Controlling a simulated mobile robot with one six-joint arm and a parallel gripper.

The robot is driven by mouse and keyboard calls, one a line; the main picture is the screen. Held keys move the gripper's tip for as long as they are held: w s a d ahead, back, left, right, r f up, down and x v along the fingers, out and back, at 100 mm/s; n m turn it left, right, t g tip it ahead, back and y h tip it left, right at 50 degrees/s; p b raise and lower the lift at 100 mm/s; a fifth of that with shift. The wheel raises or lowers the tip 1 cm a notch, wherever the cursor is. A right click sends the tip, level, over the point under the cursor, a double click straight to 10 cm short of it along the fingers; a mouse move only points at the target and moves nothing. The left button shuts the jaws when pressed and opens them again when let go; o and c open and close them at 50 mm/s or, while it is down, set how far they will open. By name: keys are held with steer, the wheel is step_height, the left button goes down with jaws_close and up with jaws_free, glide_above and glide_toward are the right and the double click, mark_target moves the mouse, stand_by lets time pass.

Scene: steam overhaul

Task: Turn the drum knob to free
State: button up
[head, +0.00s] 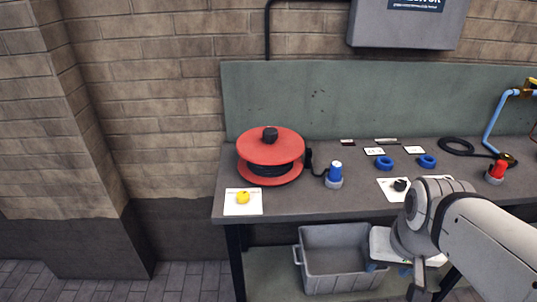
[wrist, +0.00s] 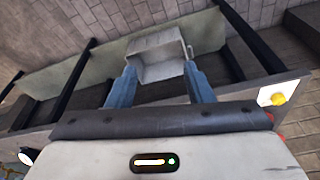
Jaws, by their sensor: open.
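A red cable drum (head: 270,146) stands on the left part of the workbench, with dark cable wound between its flanges. A black knob (head: 270,134) sits on top of the drum. A yellow knob (head: 243,198) sits on a white plate (head: 235,209) at the bench's front left corner; it also shows at the right edge of the wrist view (wrist: 278,98). Which knob is the drum knob is not marked legibly. My gripper (head: 390,268) is low in front of the bench, right of both knobs and apart from them. In the wrist view, its blue fingers (wrist: 160,74) are apart and empty.
A grey bin (head: 342,262) stands under the bench (head: 300,205), beyond my fingers. Behind my arm are a blue-topped connector (head: 335,174), a black knob on a white plate (head: 400,185), blue rings (head: 384,163) and a red-topped connector (head: 497,171). Floor left of the bench is clear.

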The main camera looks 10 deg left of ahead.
steer(key=shift+o, duration=0.9)
steer(key=w+a+r+p, duration=0.1)
steer(key=w+a+r, duration=0.2)
steer(key=w, duration=0.4)
steer(key=shift+w+a+r+m, duration=0.15)
steer(key=shift+w+a+m, duration=0.15)
steer(key=shift+w+a, duration=0.1)
steer(key=m+g+p, duration=0.3)
steer(key=p, duration=0.1)
glide_above(243, 194)
step_height(243, 194, down, 8)
steer(key=shift+d+f, duration=0.1)
steer(key=shift+f, duration=0.35)
steer(key=shift+f+p, duration=0.5)
steer(key=shift+f, duration=3.1)
